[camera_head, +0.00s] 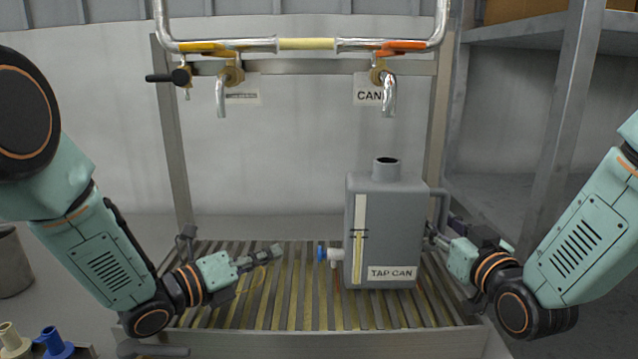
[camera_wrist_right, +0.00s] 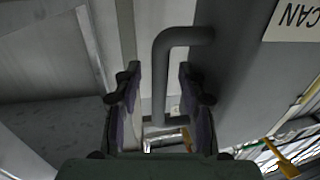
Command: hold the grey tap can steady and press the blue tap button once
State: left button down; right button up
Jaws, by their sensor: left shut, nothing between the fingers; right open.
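The grey tap can (camera_head: 405,215) stands upright on the slatted rack, labelled TAP CAN, with an open neck on top. Its blue tap button (camera_head: 321,251) sits at the end of a white spout on the can's left side. My left gripper (camera_head: 277,250) is shut and empty, pointing right, a short gap left of the button. My right gripper (camera_head: 431,230) is at the can's right side by the handle. In the right wrist view, my open right gripper (camera_wrist_right: 157,95) has the can's grey handle (camera_wrist_right: 162,85) between its fingers, with the can wall (camera_wrist_right: 235,60) beside it.
The slatted rack (camera_head: 240,314) is otherwise clear around the can. Pipes with taps (camera_head: 388,95) hang above on a metal frame. A metal shelf (camera_head: 560,120) stands at the right. Blue and cream fittings (camera_head: 54,343) lie at the lower left.

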jog(key=s+d, duration=0.2)
jog(key=s, duration=0.9)
jog(key=shift+s+d, duration=0.15)
jog(key=shift+s, duration=0.15)
jog(key=shift+s, duration=0.1)
